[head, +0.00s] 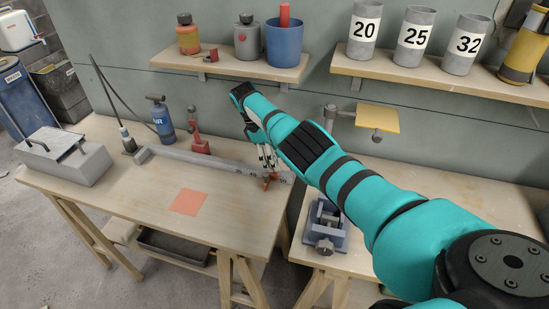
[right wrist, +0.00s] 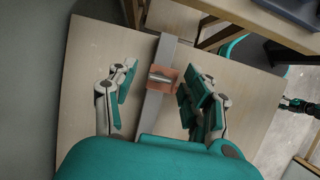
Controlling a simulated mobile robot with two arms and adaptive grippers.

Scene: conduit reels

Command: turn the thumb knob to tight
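The orange stop block (right wrist: 168,88) sits around the long grey bar (right wrist: 151,112) in the right wrist view. A small grey metal piece on it looks like the thumb knob (right wrist: 160,76). My right gripper (right wrist: 156,83) is open, with one finger on each side of the block and visible gaps. In the head view my right gripper (head: 267,160) reaches down over the right end of the bar (head: 200,161), and the orange block (head: 268,183) shows partly below it. What seems to be my left gripper (right wrist: 298,105) shows small at the right wrist view's edge.
An orange square (head: 188,202) marks the bench (head: 130,205). A red tool (head: 197,135), blue bottle (head: 159,118) and grey box (head: 64,158) stand behind and left. Shelves (head: 425,82) hang above. A blue vise (head: 325,228) stands right. The bench front is clear.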

